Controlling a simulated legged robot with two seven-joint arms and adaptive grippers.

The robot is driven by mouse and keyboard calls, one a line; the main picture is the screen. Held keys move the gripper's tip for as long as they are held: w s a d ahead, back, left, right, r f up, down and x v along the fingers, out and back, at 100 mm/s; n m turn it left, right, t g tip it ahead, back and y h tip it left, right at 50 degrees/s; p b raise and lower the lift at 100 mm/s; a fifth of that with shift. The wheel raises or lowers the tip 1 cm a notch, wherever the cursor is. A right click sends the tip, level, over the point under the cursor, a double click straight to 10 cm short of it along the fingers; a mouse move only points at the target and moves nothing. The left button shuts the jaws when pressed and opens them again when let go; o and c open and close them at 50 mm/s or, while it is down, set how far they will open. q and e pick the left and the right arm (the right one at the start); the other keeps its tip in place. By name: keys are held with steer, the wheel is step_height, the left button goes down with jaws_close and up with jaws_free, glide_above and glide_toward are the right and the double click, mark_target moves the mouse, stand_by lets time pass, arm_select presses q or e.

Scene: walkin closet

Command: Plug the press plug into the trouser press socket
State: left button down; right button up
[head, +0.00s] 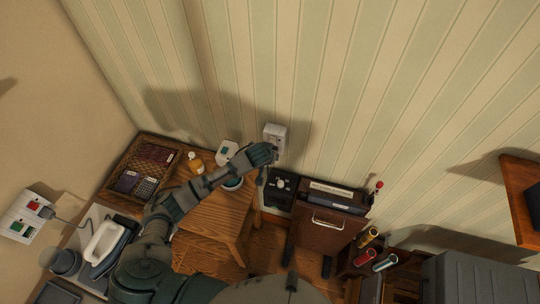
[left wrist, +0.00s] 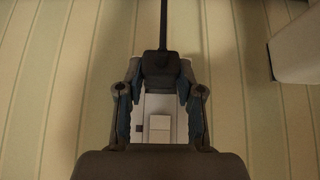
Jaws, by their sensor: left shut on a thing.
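My left gripper (head: 271,153) is close to the striped wall, beside a white wall socket box (head: 275,134). In the left wrist view my left gripper (left wrist: 160,98) is shut on a dark plug (left wrist: 160,68), whose black cord (left wrist: 163,22) runs to the top edge. A white plate with a raised square (left wrist: 160,126) shows past the plug between the fingers. The plug's pins are hidden, and I cannot tell whether it touches the plate. My right gripper is not in view.
A white box with a green switch (head: 227,151) is left of the gripper. An iron (head: 104,243) lies at lower left.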

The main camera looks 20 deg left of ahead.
arm_select(q)
steer(key=shift+w+a, duration=0.25)
steer(key=shift+a, duration=0.1)
steer(key=shift+w+d, duration=0.2)
steer(key=shift+w, duration=0.1)
steer(key=shift+w, duration=0.2)
stand_by(0.6)
steer(key=c, duration=0.7)
jaws_free()
steer(key=shift+w, duration=0.1)
steer(key=shift+c, duration=0.2)
steer(key=shift+o, duration=0.3)
steer(key=shift+w+f, duration=0.1)
